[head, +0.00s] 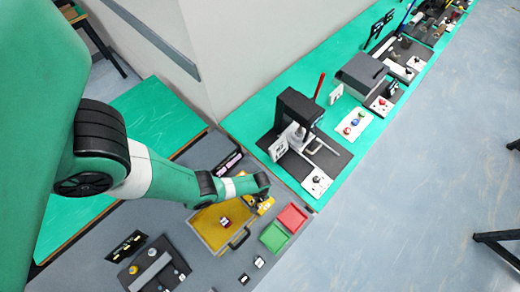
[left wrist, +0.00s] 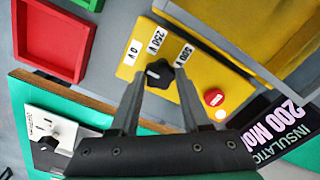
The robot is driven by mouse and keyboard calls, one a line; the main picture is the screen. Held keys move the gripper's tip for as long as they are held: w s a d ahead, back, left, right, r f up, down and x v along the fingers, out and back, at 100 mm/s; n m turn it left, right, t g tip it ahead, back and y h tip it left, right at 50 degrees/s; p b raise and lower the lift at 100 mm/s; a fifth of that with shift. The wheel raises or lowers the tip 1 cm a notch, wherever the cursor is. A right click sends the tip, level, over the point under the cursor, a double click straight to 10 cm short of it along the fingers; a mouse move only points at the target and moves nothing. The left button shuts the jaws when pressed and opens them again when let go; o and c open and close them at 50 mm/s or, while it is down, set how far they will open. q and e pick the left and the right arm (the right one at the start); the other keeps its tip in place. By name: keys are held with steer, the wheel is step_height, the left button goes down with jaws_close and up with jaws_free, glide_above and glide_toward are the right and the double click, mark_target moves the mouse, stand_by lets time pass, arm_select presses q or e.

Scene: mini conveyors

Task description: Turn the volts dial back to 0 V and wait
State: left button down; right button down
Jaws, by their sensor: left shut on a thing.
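The volts dial (left wrist: 160,74) is a black lobed knob on a yellow panel in the left wrist view. Its white labels read 0 V (left wrist: 134,51), 250 V (left wrist: 158,40) and 500 V (left wrist: 186,54). My left gripper (left wrist: 160,71) is shut on the knob, one finger on each side. Which label the knob points at is hard to tell. In the head view, my left gripper (head: 258,205) is at the right end of the yellow tester (head: 205,232), and the arm hides the dial. My right gripper is not in view.
On the yellow panel beside the dial are a red button (left wrist: 214,97) and a pale round lamp (left wrist: 221,116). A red tray (head: 292,216) and a green tray (head: 273,236) lie close to the tester. A black press (head: 296,108) stands on the bench behind.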

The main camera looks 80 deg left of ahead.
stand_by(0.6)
arm_select(q)
steer(key=shift+c, duration=1.8)
jaws_free()
